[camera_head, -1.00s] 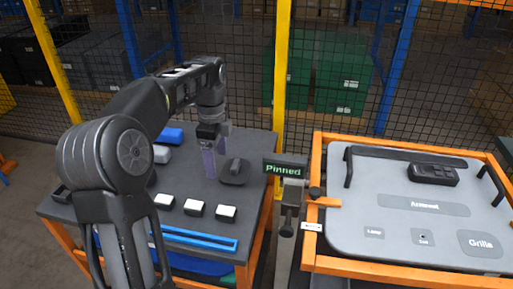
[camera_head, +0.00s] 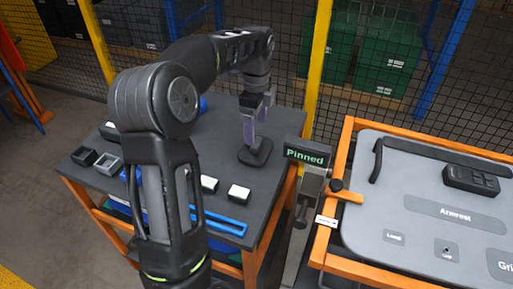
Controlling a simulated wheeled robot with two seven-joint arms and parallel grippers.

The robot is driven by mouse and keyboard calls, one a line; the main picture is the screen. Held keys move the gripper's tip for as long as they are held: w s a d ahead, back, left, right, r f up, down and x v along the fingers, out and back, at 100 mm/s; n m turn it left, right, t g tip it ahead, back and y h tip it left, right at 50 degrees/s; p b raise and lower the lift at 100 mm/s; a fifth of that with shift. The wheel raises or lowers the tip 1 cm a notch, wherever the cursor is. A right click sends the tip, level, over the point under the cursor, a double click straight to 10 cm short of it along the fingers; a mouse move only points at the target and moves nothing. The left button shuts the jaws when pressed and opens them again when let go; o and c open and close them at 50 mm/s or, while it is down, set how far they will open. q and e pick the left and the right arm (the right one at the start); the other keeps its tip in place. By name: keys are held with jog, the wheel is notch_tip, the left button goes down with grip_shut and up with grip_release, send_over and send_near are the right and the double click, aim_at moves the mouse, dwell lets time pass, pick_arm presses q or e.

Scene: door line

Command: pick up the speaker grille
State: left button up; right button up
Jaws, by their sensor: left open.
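A dark rounded plate with a raised grip, which looks like the speaker grille (camera_head: 256,155), lies on the dark table near its right edge. My left gripper (camera_head: 254,140) points down over it, its pale purple fingers at the raised grip. The jaws are open; whether they touch the grip I cannot tell. The fingers partly hide the grip. A label starting "Gri" (camera_head: 503,266) is on the grey door panel (camera_head: 390,222) at the right, cut by the picture edge. My right gripper is not in view.
The dark table (camera_head: 222,150) also carries white-topped blocks (camera_head: 238,192), small dark and grey boxes (camera_head: 107,163) and a blue rail (camera_head: 222,221). A post with a "Pinned" sign (camera_head: 305,154) stands between table and orange door frame (camera_head: 341,153). Mesh fencing is behind.

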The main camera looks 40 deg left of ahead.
aim_at(256, 142)
pick_arm(q)
jog(key=shift+f+p, duration=0.65)
jog(key=shift+f, duration=2)
jog(key=c, duration=1.5)
